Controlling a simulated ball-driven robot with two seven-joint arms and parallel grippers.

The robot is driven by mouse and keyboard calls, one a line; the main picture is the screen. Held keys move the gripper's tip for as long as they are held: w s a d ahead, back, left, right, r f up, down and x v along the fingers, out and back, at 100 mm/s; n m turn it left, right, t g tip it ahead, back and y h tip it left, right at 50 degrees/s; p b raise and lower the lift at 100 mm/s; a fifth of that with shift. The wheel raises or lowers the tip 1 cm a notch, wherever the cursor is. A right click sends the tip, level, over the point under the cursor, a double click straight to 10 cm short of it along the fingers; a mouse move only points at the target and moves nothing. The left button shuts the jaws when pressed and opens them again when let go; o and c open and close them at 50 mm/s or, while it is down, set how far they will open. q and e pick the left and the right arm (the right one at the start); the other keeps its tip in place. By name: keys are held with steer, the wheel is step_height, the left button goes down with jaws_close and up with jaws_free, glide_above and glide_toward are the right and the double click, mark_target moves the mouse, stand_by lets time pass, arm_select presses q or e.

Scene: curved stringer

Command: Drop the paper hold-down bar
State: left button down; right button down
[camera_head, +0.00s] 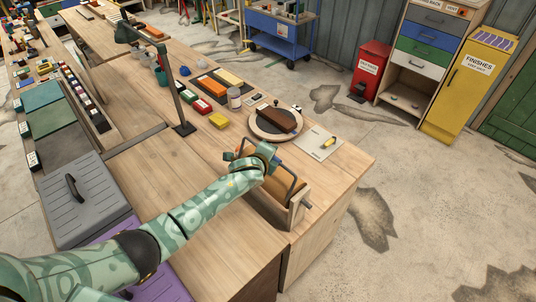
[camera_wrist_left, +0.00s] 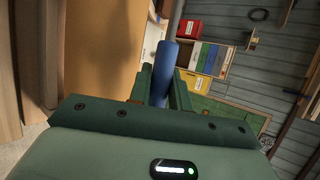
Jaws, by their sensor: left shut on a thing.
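My left gripper (camera_head: 268,158) reaches over a wooden holder (camera_head: 297,214) near the front right corner of the bench. In the left wrist view its green fingers (camera_wrist_left: 161,88) are shut on a blue cylindrical grip (camera_wrist_left: 164,62). The grip is mostly hidden by the hand in the head view. A dark bent bar (camera_head: 292,184), which looks like the hold-down bar, stands above the holder beside the hand. A tan sheet or panel (camera_wrist_left: 100,50) fills the left of the wrist view. I cannot tell whether the bar touches paper. My right gripper is not in view.
A round turntable (camera_head: 262,130) with a dark block (camera_head: 276,119) and a pale sheet (camera_head: 313,142) lie behind the holder.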

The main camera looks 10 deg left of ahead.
arm_select(q)
steer(key=c, duration=1.3)
jaws_free()
steer(key=shift+s+r, duration=0.3)
steer(key=shift+s, duration=0.05)
steer(key=p+v, duration=0.3)
steer(key=v, duration=1.2)
steer(key=shift+s, duration=0.15)
